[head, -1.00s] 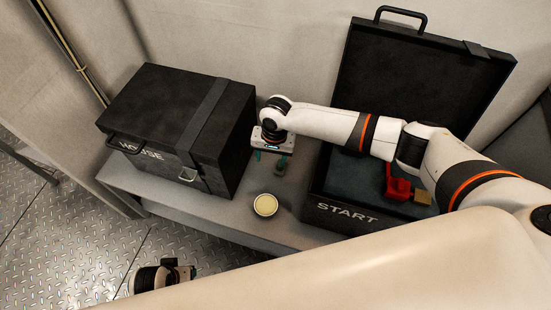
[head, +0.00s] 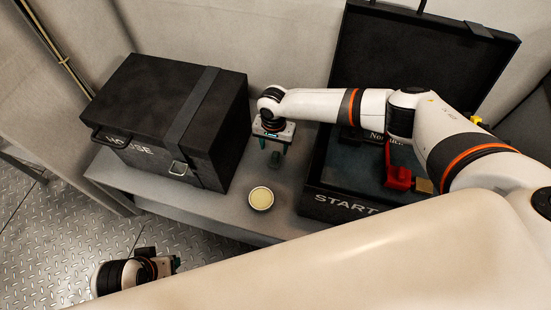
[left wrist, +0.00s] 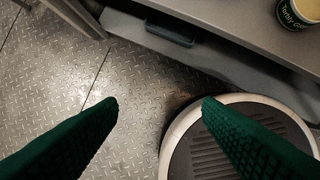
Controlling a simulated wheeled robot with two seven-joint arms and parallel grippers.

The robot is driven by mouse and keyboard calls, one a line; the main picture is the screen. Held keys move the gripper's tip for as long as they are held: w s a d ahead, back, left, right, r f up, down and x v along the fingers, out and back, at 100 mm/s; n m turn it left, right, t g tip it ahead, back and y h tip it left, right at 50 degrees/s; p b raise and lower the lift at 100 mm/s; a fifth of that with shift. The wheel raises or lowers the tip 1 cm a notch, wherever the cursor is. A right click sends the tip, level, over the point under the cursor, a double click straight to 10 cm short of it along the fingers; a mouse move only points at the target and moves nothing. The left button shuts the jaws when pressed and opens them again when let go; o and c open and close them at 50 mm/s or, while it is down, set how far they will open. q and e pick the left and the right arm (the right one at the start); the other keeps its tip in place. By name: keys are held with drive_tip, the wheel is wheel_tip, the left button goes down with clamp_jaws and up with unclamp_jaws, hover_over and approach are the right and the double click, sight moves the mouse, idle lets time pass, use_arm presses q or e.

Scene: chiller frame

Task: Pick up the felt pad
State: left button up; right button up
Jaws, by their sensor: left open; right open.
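I cannot pick out the felt pad for certain. A small dark grey patch (head: 275,159) lies on the bench under my right gripper (head: 272,150) in the head view; I cannot tell whether it is a pad or shadow. My right gripper is open, pointing down between the two black cases. My left gripper (head: 175,262) is low at the lower left in the head view. In the left wrist view its green fingers (left wrist: 160,103) are open and empty above the metal floor. A dark bluish flat item (left wrist: 168,33) shows there below the bench edge.
A closed black case (head: 150,115) stands left on the grey bench (head: 225,215). An open black case marked START (head: 335,203) stands right, with a red item (head: 397,177) and a tan block (head: 424,186). A tin with a pale yellow top (head: 260,198) stands between them.

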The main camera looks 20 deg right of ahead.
sight(275, 154)
drive_tip(key=f, duration=0.1)
drive_tip(key=s+f+b, duration=0.1)
drive_tip(key=f, duration=0.1)
drive_tip(key=shift+d, duration=0.1)
drive_tip(key=shift+f+b, duration=0.35)
drive_tip(key=shift+f, duration=0.65)
use_arm(q)
drive_tip(key=v, duration=0.3)
drive_tip(key=shift+s, duration=0.15)
use_arm(e)
drive_tip(key=c, duration=1.1)
